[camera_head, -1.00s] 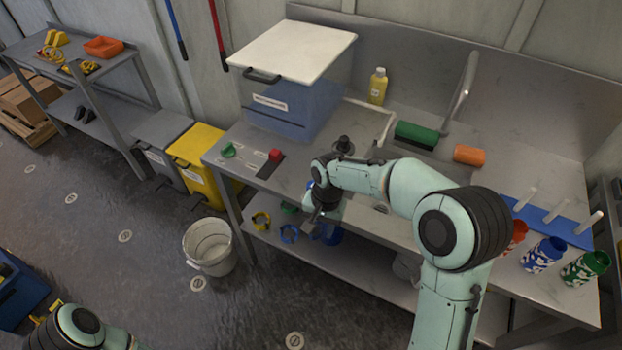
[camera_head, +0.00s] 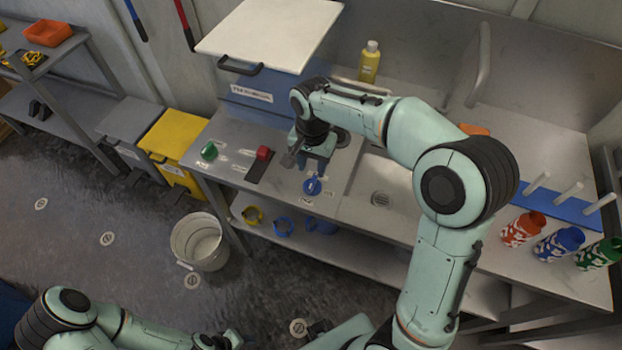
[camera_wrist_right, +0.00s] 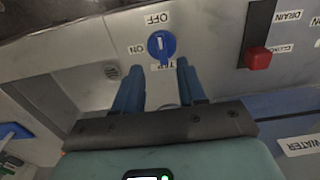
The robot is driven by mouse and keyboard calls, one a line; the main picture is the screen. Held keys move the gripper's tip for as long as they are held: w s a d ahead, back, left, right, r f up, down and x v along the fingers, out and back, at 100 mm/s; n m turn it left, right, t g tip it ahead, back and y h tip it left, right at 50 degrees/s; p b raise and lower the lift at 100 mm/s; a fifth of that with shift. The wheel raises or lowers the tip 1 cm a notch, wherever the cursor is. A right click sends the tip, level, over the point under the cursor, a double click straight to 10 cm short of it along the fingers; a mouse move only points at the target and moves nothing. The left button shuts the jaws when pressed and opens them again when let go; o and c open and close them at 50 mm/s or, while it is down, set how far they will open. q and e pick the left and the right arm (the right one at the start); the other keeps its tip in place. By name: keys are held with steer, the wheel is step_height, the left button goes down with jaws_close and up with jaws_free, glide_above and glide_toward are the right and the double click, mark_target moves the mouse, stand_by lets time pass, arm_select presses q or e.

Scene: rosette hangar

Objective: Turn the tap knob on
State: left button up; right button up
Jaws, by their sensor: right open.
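The tap knob (camera_head: 312,187) is a round blue dial on the counter's front left part, and it also shows in the right wrist view (camera_wrist_right: 161,44). Its white mark lies roughly in line with the OFF label (camera_wrist_right: 157,19); the ON label (camera_wrist_right: 137,49) is to its left. My right gripper (camera_head: 311,168) is near the knob, with its fingers apart. In the right wrist view its blue fingers (camera_wrist_right: 160,72) point toward the knob, one to each side, with nothing between them. My left gripper (camera_head: 228,340) is at the bottom edge, partly cut off, and its jaws are unclear.
A red switch (camera_head: 263,153) and a green knob (camera_head: 209,150) sit left of the tap knob. A blue bin with a white lid (camera_head: 270,40) stands behind. The sink (camera_head: 385,185) is to the right. A white bucket (camera_head: 200,242) stands on the floor.

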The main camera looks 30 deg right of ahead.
mark_target(311, 183)
step_height(311, 183, down, 8)
steer(key=shift+w+r, duration=0.1)
steer(key=shift+r, duration=0.15)
jaws_close()
